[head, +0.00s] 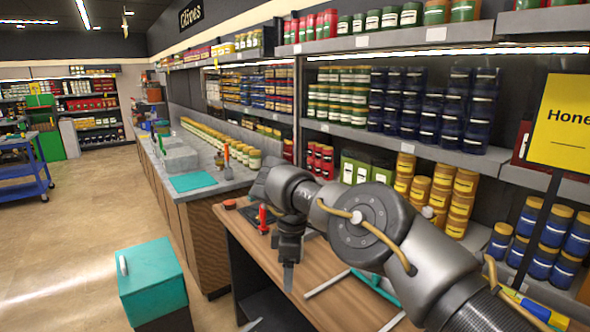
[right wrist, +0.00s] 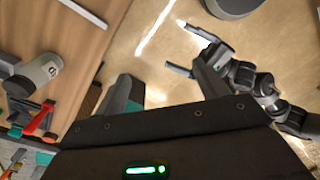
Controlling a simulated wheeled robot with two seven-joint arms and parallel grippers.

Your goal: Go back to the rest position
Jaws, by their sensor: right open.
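My right arm comes in from the right in the head view and bends down over the wooden table. Its dark gripper (head: 289,272) points downward above the tabletop, and I see it nearly edge-on. In the right wrist view my right gripper (right wrist: 165,85) has its fingers apart with nothing between them. Dark jointed links that look like my left arm (right wrist: 268,92) show at the upper right of that view, with light-tipped prongs; its jaw state is unclear. My left arm is not in the head view.
The wooden table (head: 258,248) holds a red-handled tool (head: 263,218) and a teal item (head: 374,288). A canister (right wrist: 33,76) and red tool (right wrist: 40,120) show in the wrist view. Stocked shelves (head: 400,143) stand behind. A teal box (head: 150,280) stands left; floor (head: 95,215) beyond is clear.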

